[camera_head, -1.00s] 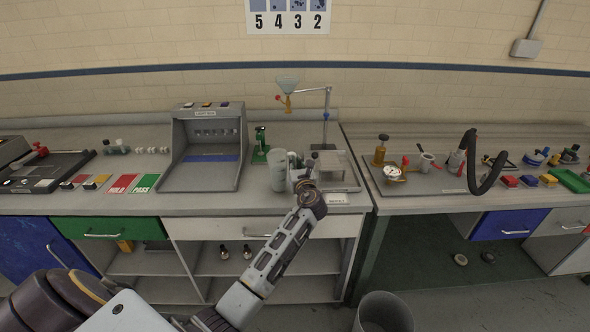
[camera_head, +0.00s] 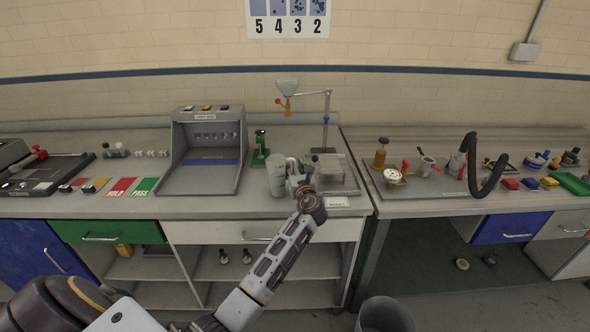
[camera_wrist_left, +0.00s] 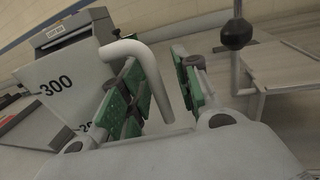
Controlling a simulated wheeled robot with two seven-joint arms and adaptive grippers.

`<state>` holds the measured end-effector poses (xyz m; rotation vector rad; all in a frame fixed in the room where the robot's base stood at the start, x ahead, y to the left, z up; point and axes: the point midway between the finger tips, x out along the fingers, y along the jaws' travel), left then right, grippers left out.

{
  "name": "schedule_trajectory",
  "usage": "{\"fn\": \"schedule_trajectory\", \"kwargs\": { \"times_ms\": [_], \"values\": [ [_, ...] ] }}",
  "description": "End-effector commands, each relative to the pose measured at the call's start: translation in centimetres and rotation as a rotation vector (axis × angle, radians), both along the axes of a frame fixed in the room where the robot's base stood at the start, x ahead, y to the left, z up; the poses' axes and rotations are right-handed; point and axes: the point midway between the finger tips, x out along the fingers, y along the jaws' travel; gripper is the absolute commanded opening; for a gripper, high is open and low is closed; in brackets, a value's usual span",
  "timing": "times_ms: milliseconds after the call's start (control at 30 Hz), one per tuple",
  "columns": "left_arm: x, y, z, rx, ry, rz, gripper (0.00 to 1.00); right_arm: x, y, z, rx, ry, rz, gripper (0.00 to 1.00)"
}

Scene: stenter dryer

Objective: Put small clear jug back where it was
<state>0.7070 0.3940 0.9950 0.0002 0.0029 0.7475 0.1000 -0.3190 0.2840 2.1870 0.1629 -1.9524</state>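The small clear jug (camera_head: 277,178), frosted and pale, stands upright on the left bench, right of the light box. In the left wrist view its wall (camera_wrist_left: 58,78) shows a "300" mark, and its curved handle (camera_wrist_left: 152,72) passes between my fingers. My left gripper (camera_head: 298,181) is at the jug's right side, at the handle. In the wrist view its green-padded fingers (camera_wrist_left: 160,90) stand apart on both sides of the handle, with a visible gap to the right finger. The jug's base is hidden in the wrist view. My right gripper is not in view.
A grey light box (camera_head: 208,150) stands left of the jug, with a small green stand (camera_head: 260,148) behind it. A funnel on a metal stand (camera_head: 326,120) is behind, and a grey tray (camera_head: 345,185) lies right of my gripper. The bench front between box and jug is clear.

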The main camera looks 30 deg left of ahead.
Motion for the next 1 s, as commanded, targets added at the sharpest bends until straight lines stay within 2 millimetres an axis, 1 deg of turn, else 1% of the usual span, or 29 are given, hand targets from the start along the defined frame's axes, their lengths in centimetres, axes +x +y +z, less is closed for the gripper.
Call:
{"fn": "schedule_trajectory", "kwargs": {
  "times_ms": [333,467,667,1000],
  "values": [
    [0.0,0.0,0.3,-0.001,-0.001,0.001,0.32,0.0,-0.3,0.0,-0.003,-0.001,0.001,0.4],
    [-0.5,-0.4,0.2,0.0,0.0,0.0,0.32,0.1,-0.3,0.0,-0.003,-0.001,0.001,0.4],
    [-1.9,-1.8,0.2,-0.001,0.001,-0.001,0.32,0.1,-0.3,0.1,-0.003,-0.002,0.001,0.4],
    [-5.3,-5.0,0.2,-0.001,0.001,-0.002,0.32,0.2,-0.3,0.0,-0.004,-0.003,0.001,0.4]
  ]
}}
